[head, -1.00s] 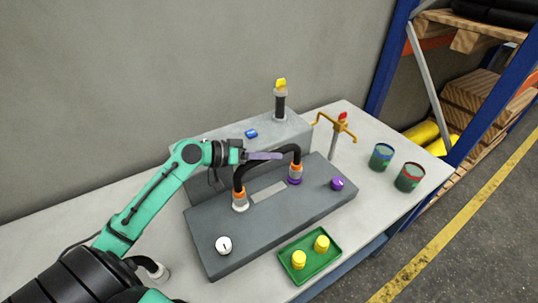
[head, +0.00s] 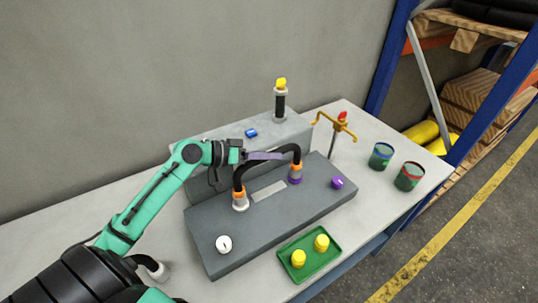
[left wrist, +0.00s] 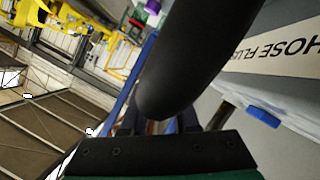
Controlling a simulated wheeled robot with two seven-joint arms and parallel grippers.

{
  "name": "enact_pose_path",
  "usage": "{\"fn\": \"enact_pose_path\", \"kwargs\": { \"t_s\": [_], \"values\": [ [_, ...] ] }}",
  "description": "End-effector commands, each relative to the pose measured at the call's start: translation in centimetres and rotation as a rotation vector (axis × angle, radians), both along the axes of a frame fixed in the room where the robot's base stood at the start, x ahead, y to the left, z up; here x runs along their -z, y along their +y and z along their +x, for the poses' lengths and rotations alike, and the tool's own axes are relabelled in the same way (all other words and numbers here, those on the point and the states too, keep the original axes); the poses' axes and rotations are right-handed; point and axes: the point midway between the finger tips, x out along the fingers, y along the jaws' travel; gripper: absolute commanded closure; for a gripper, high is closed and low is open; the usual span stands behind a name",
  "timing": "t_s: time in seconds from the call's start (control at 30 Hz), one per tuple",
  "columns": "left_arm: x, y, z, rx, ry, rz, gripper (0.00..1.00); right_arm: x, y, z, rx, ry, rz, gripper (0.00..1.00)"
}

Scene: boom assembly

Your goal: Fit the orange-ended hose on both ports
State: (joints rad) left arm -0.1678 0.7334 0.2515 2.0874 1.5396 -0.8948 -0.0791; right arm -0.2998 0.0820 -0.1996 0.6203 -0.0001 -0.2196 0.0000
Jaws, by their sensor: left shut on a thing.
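The black hose (head: 287,149) arches over the grey panel (head: 230,255), with an orange end (head: 239,193) at the left and another orange end (head: 296,167) at the right. The left end stands on the white-grey port (head: 240,205). The right end stands at the purple-ringed port (head: 295,179). Whether either end is fully seated I cannot tell. My left gripper (head: 268,155) is shut on the hose along the arch. In the left wrist view the hose (left wrist: 195,55) fills the middle between the fingers. My right gripper is not in view.
A white gauge (head: 224,244) and a purple knob (head: 337,183) sit on the panel. A green tray (head: 312,268) with yellow pieces lies in front. Two cans (head: 381,156) and an orange-armed stand (head: 333,140) are at the right. A yellow-topped post (head: 280,104) stands behind.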

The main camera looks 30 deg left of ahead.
Motion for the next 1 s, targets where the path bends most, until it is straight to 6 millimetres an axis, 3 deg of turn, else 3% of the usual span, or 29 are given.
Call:
{"fn": "enact_pose_path", "kwargs": {
  "t_s": [0.47, 0.5, 0.53, 1.0],
  "values": [
    [0.9, 0.0, 0.0, -0.001, -0.003, -0.001, 1.00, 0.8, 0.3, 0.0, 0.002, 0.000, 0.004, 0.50],
    [0.9, 0.0, 0.0, -0.001, -0.003, -0.001, 0.68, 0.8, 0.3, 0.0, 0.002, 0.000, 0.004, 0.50],
    [0.9, 0.0, 0.0, 0.000, -0.002, -0.001, 0.59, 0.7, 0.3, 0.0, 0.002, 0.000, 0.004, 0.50],
    [0.5, 0.9, -1.0, 0.000, 0.003, -0.001, 0.59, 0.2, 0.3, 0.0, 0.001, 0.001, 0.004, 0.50]
  ]
}}
